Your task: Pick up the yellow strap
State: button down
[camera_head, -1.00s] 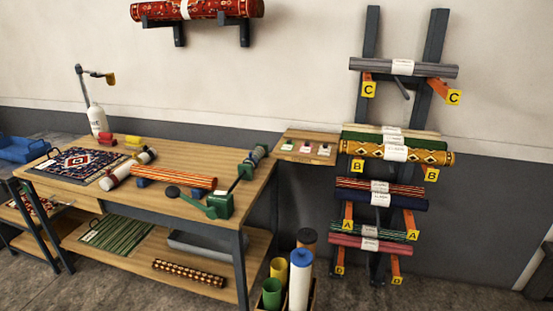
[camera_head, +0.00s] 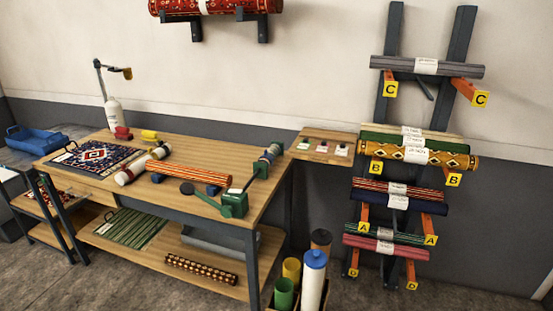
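A small yellow bundle (camera_head: 150,135), which looks like the yellow strap, lies on the wooden workbench top (camera_head: 207,157) near its back edge. A red bundle (camera_head: 123,133) of similar size lies just to its left. A white-wrapped roll (camera_head: 136,169) lies in front of the yellow bundle, apart from it. My gripper is not in view, so I cannot see whether it is open or shut.
A patterned rug (camera_head: 94,157) lies at the bench's left. A white bottle (camera_head: 113,114) stands behind it. An orange striped roll (camera_head: 193,173) and a green tool (camera_head: 234,203) lie to the right. A rack of rolls (camera_head: 397,150) stands against the wall.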

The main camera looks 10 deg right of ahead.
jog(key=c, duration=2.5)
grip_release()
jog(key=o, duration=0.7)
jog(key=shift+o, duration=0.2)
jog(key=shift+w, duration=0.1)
